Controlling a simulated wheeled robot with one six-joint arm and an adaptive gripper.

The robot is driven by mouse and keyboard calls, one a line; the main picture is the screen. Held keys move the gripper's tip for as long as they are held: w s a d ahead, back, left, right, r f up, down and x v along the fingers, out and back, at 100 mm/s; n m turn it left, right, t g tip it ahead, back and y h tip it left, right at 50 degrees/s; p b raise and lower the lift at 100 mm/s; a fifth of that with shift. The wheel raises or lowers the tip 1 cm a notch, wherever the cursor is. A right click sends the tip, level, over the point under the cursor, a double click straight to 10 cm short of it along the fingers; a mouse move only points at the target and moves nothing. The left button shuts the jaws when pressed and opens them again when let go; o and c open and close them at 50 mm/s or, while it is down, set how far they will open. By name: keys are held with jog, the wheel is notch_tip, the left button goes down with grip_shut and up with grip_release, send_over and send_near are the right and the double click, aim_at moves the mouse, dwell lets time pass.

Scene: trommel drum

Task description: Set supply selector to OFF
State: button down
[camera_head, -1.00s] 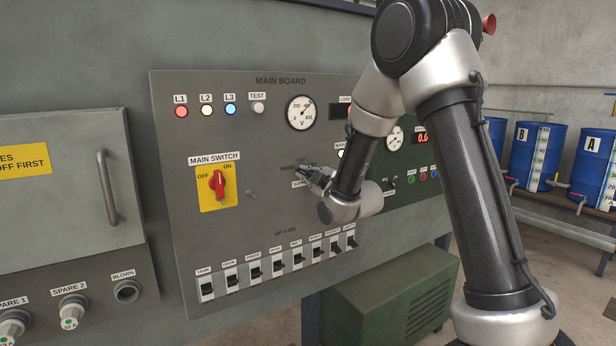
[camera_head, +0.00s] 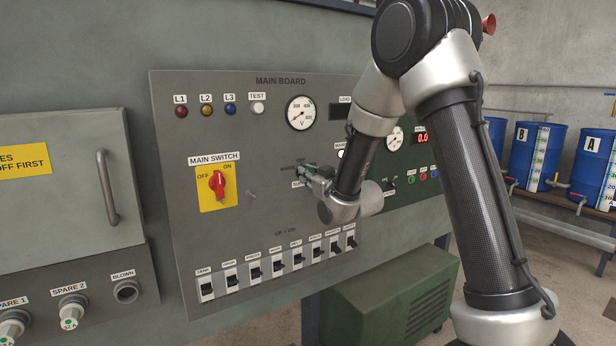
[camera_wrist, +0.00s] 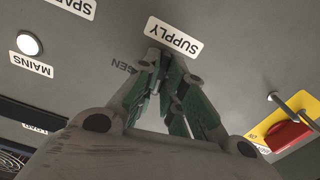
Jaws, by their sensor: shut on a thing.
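My gripper (camera_head: 306,172) is at the grey main board (camera_head: 215,275), right of the red main switch. In the wrist view its green-padded fingers (camera_wrist: 165,62) are closed together just beneath the SUPPLY label (camera_wrist: 174,38). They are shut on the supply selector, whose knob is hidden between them. A partly covered "GEN" marking (camera_wrist: 124,68) shows beside the fingers. I cannot read which position the selector points to. The L1 (camera_head: 181,111), L2 (camera_head: 206,109) and L3 (camera_head: 230,108) lamps are dark.
The red main switch (camera_head: 218,185) on its yellow plate stands left of my gripper. A row of breakers (camera_head: 254,275) lies below. A white lamp labelled MAINS (camera_wrist: 29,44) is lit near the gripper. A green cabinet (camera_head: 390,305) stands below the board's right side.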

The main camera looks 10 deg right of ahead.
jog(key=shift+m, duration=0.7)
jog(key=c, duration=1.5)
grip_release()
jog(key=shift+s, duration=0.1)
jog(key=v, duration=0.7)
jog(key=shift+s, duration=0.15)
